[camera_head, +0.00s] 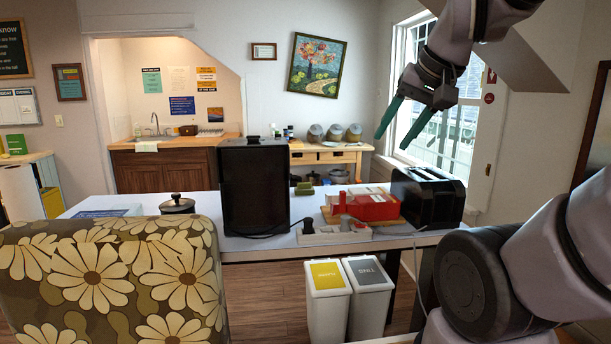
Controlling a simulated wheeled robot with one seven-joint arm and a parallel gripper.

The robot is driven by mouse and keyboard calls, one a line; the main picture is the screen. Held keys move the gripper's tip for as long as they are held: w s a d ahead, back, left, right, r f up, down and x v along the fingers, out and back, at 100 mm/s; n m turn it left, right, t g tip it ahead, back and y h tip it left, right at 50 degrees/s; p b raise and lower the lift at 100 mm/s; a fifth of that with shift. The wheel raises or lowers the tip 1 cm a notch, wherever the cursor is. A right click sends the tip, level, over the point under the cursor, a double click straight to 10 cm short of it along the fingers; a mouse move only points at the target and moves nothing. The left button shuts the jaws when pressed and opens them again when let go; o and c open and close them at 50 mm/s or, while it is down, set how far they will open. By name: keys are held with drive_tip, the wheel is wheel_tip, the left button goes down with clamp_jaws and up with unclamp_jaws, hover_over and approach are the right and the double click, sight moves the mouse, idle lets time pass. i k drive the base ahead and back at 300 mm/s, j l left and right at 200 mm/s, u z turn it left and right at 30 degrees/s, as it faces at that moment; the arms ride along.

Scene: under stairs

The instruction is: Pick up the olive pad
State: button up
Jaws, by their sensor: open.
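A small olive-green block (304,188), which looks like the olive pad, lies on the white table (270,247) just right of a tall black appliance. It is small in the picture, and its exact shape is hard to tell. A second greenish item (339,176) lies to its right, further back; I cannot tell what it is. My gripper (392,142) is raised at the upper right, well above the table and apart from the pad. Its two green fingers are spread, point down and left, and hold nothing.
The black appliance (254,187) stands close left of the pad. A red box (372,206), a power strip (335,235) and a black toaster (429,198) crowd the right side. A flowered chair (110,285) blocks the front left; two bins (328,300) stand below.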

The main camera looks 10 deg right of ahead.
sight(303, 188)
drive_tip(key=i, duration=1.55)
